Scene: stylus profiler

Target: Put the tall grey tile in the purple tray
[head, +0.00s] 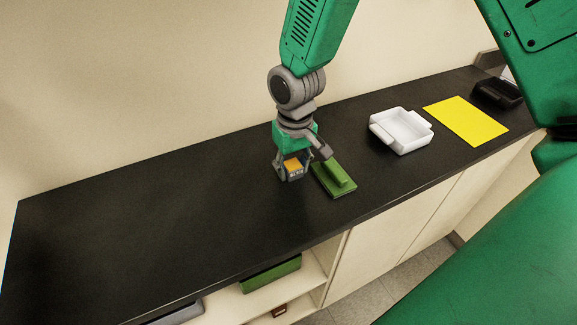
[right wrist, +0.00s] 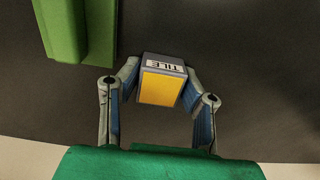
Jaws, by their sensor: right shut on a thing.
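My right gripper (head: 292,174) is over the dark counter and shut on a grey block with an orange-yellow face (head: 293,164). In the right wrist view the block (right wrist: 162,86) sits between the two fingertips of the gripper (right wrist: 160,78), and its label reads "TILE". I cannot tell whether its underside touches the counter. No purple tray shows in either view. My left gripper is not in view.
A green block with a raised ridge (head: 334,179) lies just right of the gripper; it also shows in the wrist view (right wrist: 82,30). Farther right are a white tray (head: 402,143), a yellow sheet (head: 466,120) and a black object (head: 497,93). The counter's left (head: 130,215) is clear.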

